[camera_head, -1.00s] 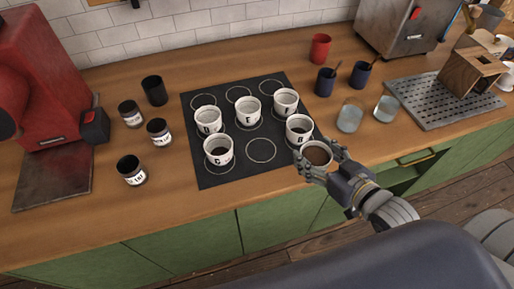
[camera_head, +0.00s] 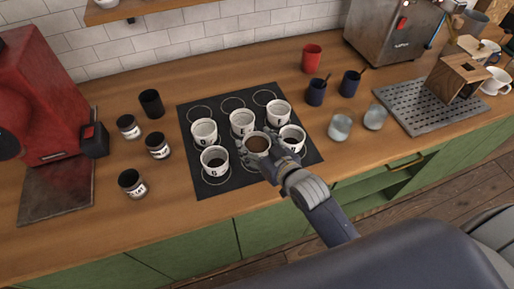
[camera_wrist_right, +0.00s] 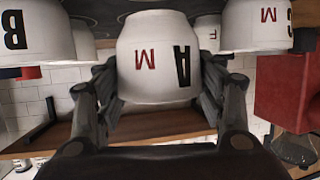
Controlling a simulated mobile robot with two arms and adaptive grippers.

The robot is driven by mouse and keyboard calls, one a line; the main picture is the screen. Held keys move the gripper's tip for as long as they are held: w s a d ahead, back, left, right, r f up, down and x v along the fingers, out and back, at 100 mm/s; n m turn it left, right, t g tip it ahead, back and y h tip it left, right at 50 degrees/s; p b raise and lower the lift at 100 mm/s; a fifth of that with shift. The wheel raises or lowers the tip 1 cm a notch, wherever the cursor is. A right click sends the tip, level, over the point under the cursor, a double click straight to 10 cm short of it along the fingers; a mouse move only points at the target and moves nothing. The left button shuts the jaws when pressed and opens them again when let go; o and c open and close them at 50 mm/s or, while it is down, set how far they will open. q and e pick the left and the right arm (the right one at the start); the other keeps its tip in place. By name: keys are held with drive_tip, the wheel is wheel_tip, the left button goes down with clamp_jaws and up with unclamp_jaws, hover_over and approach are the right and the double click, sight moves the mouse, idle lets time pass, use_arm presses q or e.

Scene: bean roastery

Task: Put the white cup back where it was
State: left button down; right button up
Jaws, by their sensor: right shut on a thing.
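My right gripper (camera_head: 258,155) is shut on a white cup (camera_head: 257,145) with dark brown contents. In the right wrist view this cup (camera_wrist_right: 157,60) shows a black A and a red M between my fingers. It is over the front middle of the black mat (camera_head: 188,122), between two other white cups: one on the left (camera_head: 214,161) and one on the right (camera_head: 290,139). I cannot tell whether its base touches the mat. A pale ring under it is partly hidden. Three more white cups stand in the row behind. My left gripper is out of view.
Several black jars (camera_head: 157,146) stand left of the mat, near a red machine (camera_head: 38,90). The mat's back row of rings is empty.

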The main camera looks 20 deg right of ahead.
sight(252, 146)
wheel_tip(252, 146, down, 3)
drive_tip(key=shift+r+p, duration=0.1)
drive_tip(key=shift+p, duration=0.3)
drive_tip(key=shift+f, duration=0.25)
drive_tip(key=shift+f, duration=0.15)
drive_tip(key=o, duration=1.5)
drive_tip(key=shift+s, duration=0.1)
drive_tip(key=shift+c, duration=0.2)
drive_tip(key=shift+s, duration=0.1)
drive_tip(key=b+v, duration=0.2)
drive_tip(key=v, duration=0.9)
drive_tip(key=shift+s+d+r, duration=0.1)
drive_tip(key=shift+s+r, duration=0.15)
drive_tip(key=shift+s, duration=0.1)
